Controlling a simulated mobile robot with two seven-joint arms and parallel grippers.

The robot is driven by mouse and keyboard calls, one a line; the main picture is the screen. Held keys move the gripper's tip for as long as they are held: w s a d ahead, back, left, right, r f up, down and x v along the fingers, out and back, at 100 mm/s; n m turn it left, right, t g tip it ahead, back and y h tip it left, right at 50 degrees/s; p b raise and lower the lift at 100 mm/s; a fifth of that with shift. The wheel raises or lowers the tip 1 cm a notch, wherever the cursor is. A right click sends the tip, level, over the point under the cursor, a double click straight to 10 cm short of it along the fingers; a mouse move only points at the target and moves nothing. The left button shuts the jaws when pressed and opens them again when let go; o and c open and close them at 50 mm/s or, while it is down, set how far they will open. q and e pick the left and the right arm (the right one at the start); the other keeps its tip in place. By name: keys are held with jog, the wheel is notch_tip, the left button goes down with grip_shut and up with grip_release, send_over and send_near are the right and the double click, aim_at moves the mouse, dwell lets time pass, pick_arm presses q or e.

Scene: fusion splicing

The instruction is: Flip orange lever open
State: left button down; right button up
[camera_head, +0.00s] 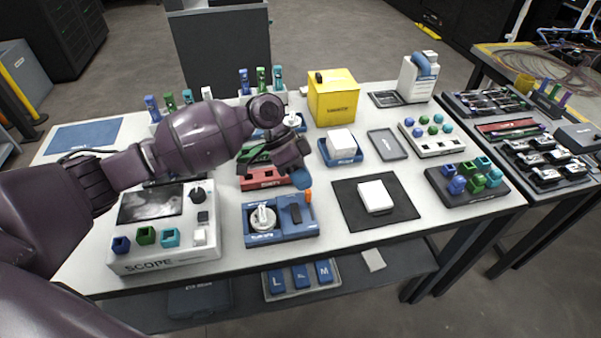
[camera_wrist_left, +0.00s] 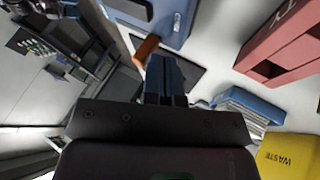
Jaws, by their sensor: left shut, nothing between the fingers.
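The orange lever (camera_head: 308,196) stands up at the right end of a blue device (camera_head: 283,232) with a white round knob and a dark block on top. My left gripper (camera_head: 302,178), with blue fingertips, is shut and empty just above and behind the lever. In the left wrist view the orange lever (camera_wrist_left: 146,48) lies just past the tips of the closed blue fingers (camera_wrist_left: 160,62). Whether the fingers touch the lever I cannot tell. My right gripper is out of view.
A red block (camera_head: 263,181) sits behind the blue device, under my left arm. The scope box (camera_head: 165,255) stands to its left. A black mat (camera_head: 345,218) with a white box lies to its right. The yellow waste bin (camera_head: 333,98) stands behind.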

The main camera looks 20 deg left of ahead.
pick_arm(q)
jog(key=s+d+p, duration=0.1)
jog(key=s, duration=0.1)
jog(key=s+d+p, duration=0.1)
jog(key=s, duration=0.1)
jog(key=shift+d+r+p, duration=0.3)
jog(key=shift+s+f, duration=0.15)
jog(key=shift+f, duration=0.15)
